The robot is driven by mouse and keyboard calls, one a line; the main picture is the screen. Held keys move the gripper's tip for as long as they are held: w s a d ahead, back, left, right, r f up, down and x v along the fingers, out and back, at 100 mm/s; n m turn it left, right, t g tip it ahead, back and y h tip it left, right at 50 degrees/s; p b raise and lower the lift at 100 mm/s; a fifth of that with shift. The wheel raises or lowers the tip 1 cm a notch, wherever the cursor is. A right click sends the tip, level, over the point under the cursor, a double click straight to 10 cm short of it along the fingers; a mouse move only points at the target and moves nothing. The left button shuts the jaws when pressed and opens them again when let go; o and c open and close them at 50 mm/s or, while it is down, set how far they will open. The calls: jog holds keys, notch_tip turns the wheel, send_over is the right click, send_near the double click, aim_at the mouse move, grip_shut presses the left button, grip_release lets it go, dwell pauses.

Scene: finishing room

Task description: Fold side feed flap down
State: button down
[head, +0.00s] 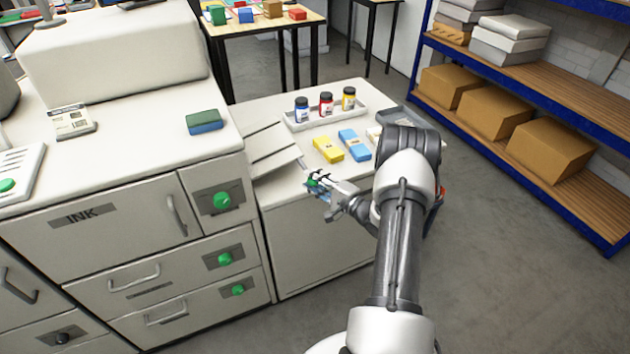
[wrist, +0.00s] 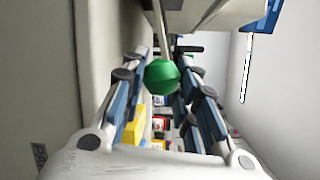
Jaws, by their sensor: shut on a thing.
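The side feed flap (head: 272,152) is a pale panel with dark gaps across it. It juts from the right side of the white machine (head: 140,205) and looks tilted. My gripper (head: 318,185) is at the flap's front right, above the front edge of the low cabinet. In the wrist view, a green knob (wrist: 162,77) on a thin pale rod sits between the fingers of my gripper (wrist: 165,85), which is shut on it. The knob also shows in the head view (head: 312,181), partly hidden by the fingers. The rod's joint with the flap is not clear.
The low cabinet (head: 310,245) right of the machine bears a yellow pack (head: 328,150), a blue pack (head: 354,144) and a white tray (head: 312,121) with ink bottles. A blue shelf rack (head: 490,110) with boxes stands right. Grey floor (head: 510,270) is clear between.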

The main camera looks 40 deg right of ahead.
jog(key=c, duration=1.2)
grip_release()
jog(key=shift+f, duration=0.15)
jog(key=s, duration=0.8)
jog(key=s+d+r, duration=0.1)
jog(key=s, duration=0.3)
jog(key=shift+w, duration=0.1)
